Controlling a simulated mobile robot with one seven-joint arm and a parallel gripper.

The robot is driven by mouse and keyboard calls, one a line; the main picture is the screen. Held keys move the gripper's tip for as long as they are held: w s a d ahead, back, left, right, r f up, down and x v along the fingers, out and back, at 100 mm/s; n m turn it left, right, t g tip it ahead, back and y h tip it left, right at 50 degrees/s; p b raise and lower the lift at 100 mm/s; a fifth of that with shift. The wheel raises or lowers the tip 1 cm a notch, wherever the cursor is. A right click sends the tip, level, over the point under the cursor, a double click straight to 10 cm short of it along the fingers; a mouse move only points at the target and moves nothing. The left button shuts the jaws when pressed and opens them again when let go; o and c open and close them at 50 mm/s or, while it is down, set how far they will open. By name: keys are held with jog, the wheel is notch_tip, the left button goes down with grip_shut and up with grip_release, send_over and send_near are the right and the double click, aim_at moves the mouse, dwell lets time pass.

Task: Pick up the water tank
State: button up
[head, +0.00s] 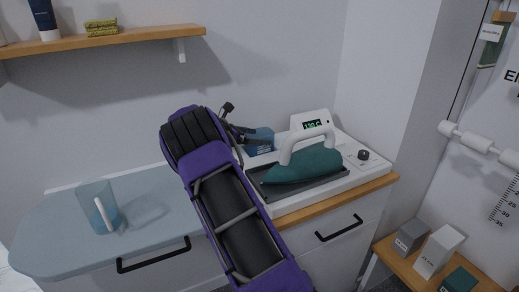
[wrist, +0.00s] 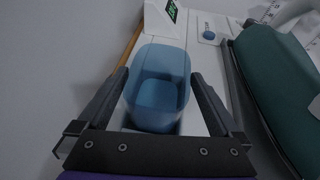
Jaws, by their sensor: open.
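The water tank (wrist: 158,85) is a translucent blue, rounded box. In the wrist view it sits at the back of the white steam station, between the two fingers of my gripper (wrist: 160,76). The fingers are open, one along each side of it; I cannot tell whether they touch it. In the head view the tank (head: 261,138) shows behind the iron, just right of my gripper (head: 238,128), and my arm partly hides that area. The tank's lower part is hidden in the wrist view.
A teal iron (head: 303,163) rests on the steam station (head: 350,172), close to the tank's right. A translucent jug (head: 98,207) stands on the grey-blue board (head: 150,215) at the left. A wall shelf (head: 120,40) is above. Boxes (head: 438,250) stand at lower right.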

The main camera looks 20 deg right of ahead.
grip_shut()
jog(key=shift+r, duration=0.1)
dwell(0.3)
jog(key=shift+r, duration=0.15)
